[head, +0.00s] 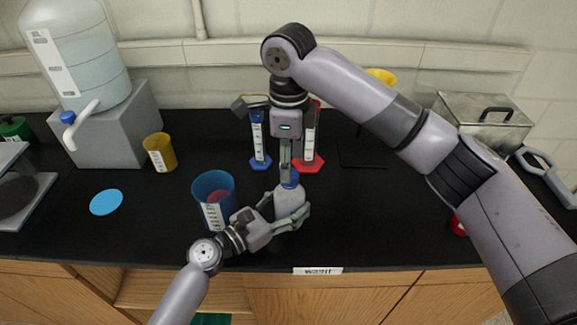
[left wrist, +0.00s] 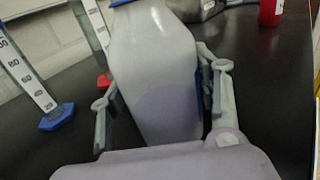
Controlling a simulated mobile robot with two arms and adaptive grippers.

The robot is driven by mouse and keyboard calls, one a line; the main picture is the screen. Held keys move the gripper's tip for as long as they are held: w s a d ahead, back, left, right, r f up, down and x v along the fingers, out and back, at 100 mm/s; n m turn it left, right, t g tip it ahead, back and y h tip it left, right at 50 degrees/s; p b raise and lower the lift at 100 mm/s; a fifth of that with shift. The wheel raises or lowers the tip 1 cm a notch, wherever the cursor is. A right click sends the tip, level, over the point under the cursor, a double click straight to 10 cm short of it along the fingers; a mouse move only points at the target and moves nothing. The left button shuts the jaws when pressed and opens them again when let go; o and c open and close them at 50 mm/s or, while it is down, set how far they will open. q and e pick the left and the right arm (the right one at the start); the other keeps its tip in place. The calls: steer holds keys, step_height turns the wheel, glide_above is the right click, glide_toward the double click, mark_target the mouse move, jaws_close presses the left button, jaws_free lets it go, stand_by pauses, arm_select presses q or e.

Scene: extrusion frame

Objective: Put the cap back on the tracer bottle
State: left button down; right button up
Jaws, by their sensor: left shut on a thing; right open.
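The tracer bottle (head: 289,203) is a pale, translucent bottle with purplish liquid in its lower part; it also shows in the left wrist view (left wrist: 160,75). It stands near the counter's front middle. My left gripper (head: 284,214) is shut around its body from the front left. The blue cap (head: 289,184) shows at the bottle's top; how well it is seated cannot be told. In the left wrist view only a blue edge shows at the top. My right gripper (head: 291,172) points straight down just above the cap, open, its fingers close together around or over it.
A blue cup (head: 213,183) stands just left of the bottle. Blue-based (head: 258,145) and red-based (head: 310,150) cylinders stand behind. A yellow cup (head: 160,152), blue disc (head: 106,202) and carboy (head: 80,60) are left; a metal bath (head: 482,118) and red object (head: 458,226) are right.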

steer(key=shift+r, duration=0.75)
steer(key=shift+c, duration=0.2)
